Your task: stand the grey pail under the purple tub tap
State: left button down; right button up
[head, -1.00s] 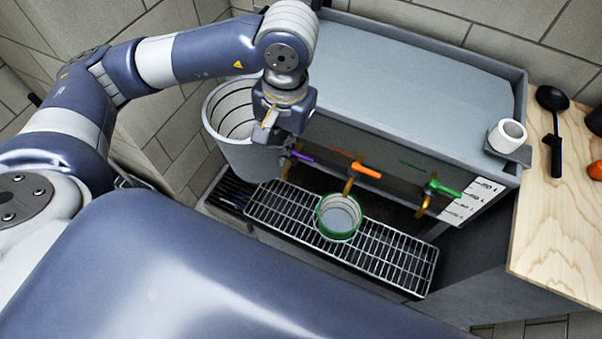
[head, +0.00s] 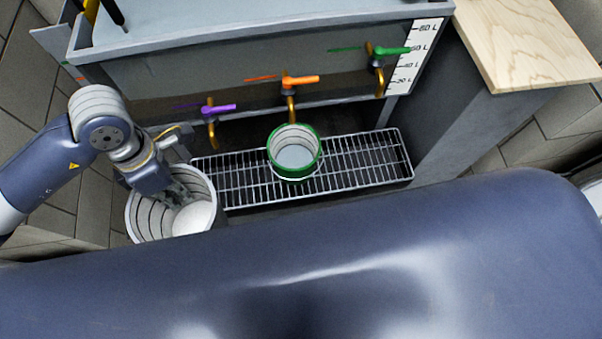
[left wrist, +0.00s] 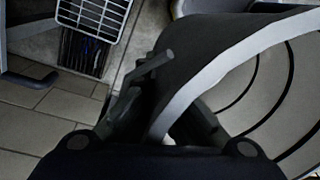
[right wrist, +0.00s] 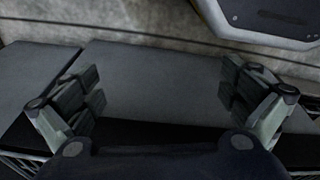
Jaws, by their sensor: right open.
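The grey pail (head: 141,216) has dark rings inside and hangs at the left in the head view, in front of the grate's left end. My left gripper (head: 180,193) is shut on its rim; the left wrist view shows the pail wall (left wrist: 255,85) passing between the fingers (left wrist: 168,122). The purple tub tap (head: 211,112) is on the tub's (head: 150,85) front at the left, up and to the right of the pail. The pail is not below its spout. My right gripper (right wrist: 162,100) is open and empty in the right wrist view.
A green-rimmed pail (head: 294,174) stands on the wire grate (head: 360,160) below the orange tap (head: 289,82). A green tap (head: 378,55) is farther right. The grate's left part looks bare. A wooden worktop (head: 525,40) is at the upper right.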

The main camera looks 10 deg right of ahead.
pick_arm(q)
jog(key=s+f+n+t+b, duration=0.1)
jog(key=s+f+n+b, duration=0.2)
jog(key=f+n+b, duration=0.4)
jog(key=s+f+n+t+b, duration=0.1)
jog(key=s+f+n+b, duration=0.3)
jog(key=f+n, duration=1)
jog(key=shift+d+h+b, duration=0.15)
jog(key=shift+h+b, duration=0.15)
jog(key=shift+b, duration=1.4)
pick_arm(e)
jog(key=w+r+t, duration=0.1)
jog(key=w+r, duration=0.3)
jog(key=w, duration=0.1)
jog(key=shift+w+a+r, duration=0.15)
jog(key=shift+a+r, duration=0.1)
jog(key=shift+r, duration=0.15)
pick_arm(q)
jog(key=shift+w, duration=0.1)
